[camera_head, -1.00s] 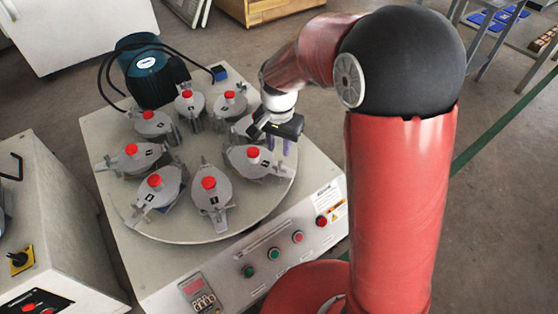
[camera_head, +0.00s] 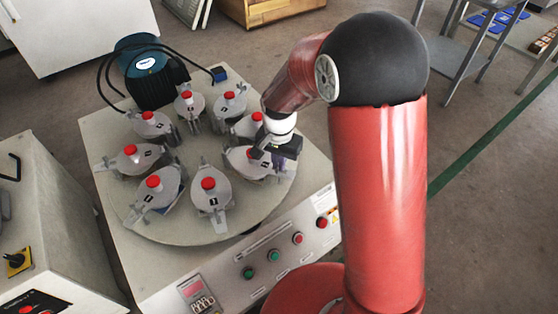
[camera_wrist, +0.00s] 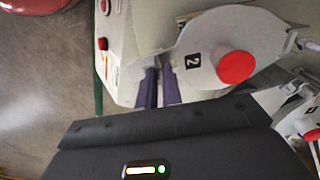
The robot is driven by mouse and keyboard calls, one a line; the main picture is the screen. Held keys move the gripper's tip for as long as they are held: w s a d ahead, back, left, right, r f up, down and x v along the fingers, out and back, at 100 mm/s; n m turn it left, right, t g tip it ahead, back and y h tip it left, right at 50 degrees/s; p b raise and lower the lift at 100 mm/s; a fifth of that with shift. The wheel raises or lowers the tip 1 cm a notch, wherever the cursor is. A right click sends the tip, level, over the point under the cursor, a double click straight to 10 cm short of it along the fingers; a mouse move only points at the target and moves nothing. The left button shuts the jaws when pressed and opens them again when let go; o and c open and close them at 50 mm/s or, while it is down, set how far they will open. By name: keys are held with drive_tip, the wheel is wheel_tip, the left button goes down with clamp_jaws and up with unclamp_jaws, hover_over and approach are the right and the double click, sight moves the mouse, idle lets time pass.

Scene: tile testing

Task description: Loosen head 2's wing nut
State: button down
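Head 2 (camera_wrist: 212,84) is a pale grey clamp head with a red knob (camera_wrist: 235,67) and a black "2" label in the wrist view. In the head view, head 2 (camera_head: 237,158) sits at the right of the round plate, partly covered by my gripper (camera_head: 279,163). Its grey wing nut (camera_wrist: 157,61) is at the outer end of the head. The two purple fingers of my gripper (camera_wrist: 159,73) point at the wing nut, tips at or beside it, with a narrow gap between them. I cannot tell whether they touch or grip it.
Several similar red-knobbed heads ring the round plate (camera_head: 180,236), with one (camera_head: 249,127) close behind my gripper. A green motor (camera_head: 150,70) with black cables stands at the back left. A button panel (camera_head: 255,268) runs along the machine's front.

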idle(0.4)
drive_tip(key=n, duration=0.4)
drive_tip(key=shift+n, duration=0.4)
drive_tip(key=n, duration=0.4)
drive_tip(key=shift+r+n+p, duration=0.1)
drive_tip(key=shift+n+p, duration=0.2)
drive_tip(key=shift+p, duration=0.1)
drive_tip(key=n+p, duration=0.1)
drive_tip(key=n, duration=0.3)
drive_tip(key=shift+n+p, duration=0.65)
drive_tip(key=shift+n, duration=1.65)
drive_tip(key=c, duration=1.6)
unclamp_jaws()
drive_tip(key=shift+o, duration=0.2)
